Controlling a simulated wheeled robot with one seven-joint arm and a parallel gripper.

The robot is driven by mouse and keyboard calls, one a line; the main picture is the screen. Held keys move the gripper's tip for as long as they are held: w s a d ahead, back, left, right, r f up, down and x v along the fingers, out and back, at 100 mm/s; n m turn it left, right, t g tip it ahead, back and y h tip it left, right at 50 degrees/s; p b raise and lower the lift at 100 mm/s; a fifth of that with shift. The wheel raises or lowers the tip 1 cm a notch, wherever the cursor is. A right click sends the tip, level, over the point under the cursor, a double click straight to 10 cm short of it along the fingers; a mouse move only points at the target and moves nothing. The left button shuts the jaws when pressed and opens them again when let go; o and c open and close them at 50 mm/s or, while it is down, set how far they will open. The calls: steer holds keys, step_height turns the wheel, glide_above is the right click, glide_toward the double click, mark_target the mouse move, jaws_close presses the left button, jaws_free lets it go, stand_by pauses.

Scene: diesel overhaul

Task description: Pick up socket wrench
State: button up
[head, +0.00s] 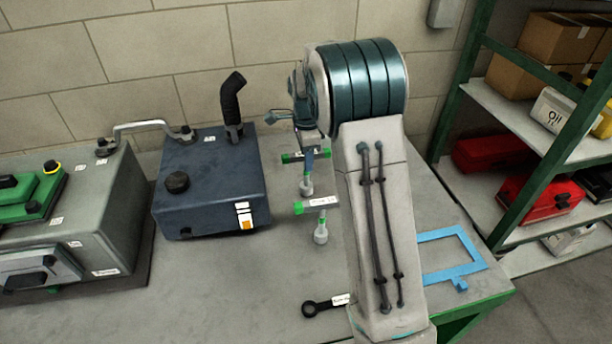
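A tool like a socket wrench (320,233) lies on the bench, with a green and white labelled handle and a grey socket end toward the front. A second similar tool (307,187) lies just behind it, with a green labelled handle. I cannot tell which one the task means. My gripper (309,156) is at the handle of the rear tool, pointing down from my wrist. My arm hides part of it, and the fingers are too small to tell open from shut or touching from apart.
A dark blue tank (205,190) with a black pipe stands left of the tools. A grey and green engine unit (75,215) is further left. A dark ring wrench (318,309) lies at the front. A blue frame (455,255) lies right of my arm. Green shelving (465,95) stands right.

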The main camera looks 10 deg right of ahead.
jaws_close()
steer(key=shift+r, duration=0.1)
steer(key=shift+r, duration=0.55)
step_height(320, 180, up, 3)
steer(key=shift+f+b, duration=0.15)
steer(key=shift+b, duration=0.4)
steer(key=s+d+r+b, duration=0.2)
steer(key=s+d+r, duration=0.3)
steer(key=s, duration=0.5)
step_height(320, 180, up, 2)
steer(key=shift+d+b, duration=0.3)
steer(key=shift+d, duration=0.05)
steer(key=shift+s, duration=0.1)
